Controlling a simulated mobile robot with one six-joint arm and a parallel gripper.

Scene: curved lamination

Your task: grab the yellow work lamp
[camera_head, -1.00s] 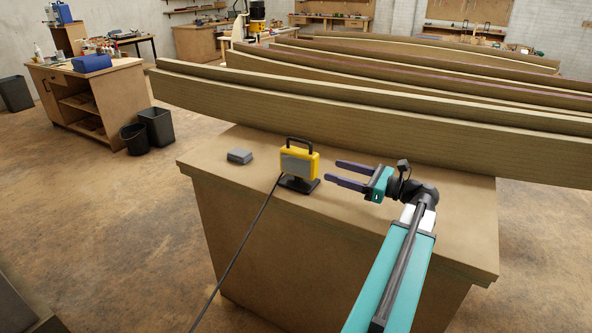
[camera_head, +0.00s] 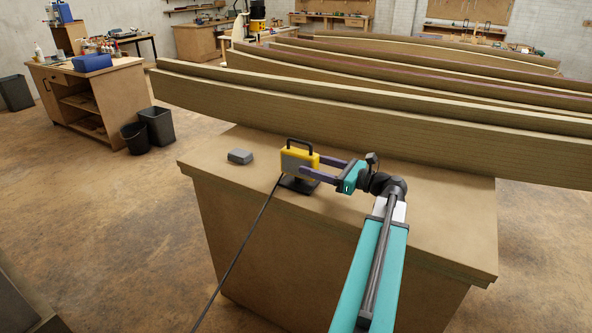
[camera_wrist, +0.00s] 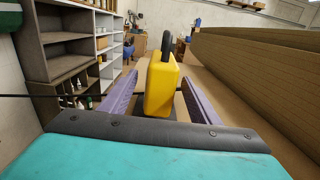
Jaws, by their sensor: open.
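The yellow work lamp (camera_head: 299,161) stands upright on its black base on the wooden bench (camera_head: 400,215), with a black handle on top and a grey face to the left. My gripper (camera_head: 312,169) reaches in from the right, with its purple fingers at either side of the lamp. In the wrist view the lamp (camera_wrist: 161,88) is between the two open fingers of my gripper (camera_wrist: 160,90), with a visible gap at least on the right. The lamp's base is partly hidden by the gripper body there.
A small grey block (camera_head: 240,156) lies on the bench left of the lamp. A black cable (camera_head: 240,245) runs from the lamp down over the bench's front edge. Long curved laminated beams (camera_head: 350,105) lie along the bench's back, behind the gripper.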

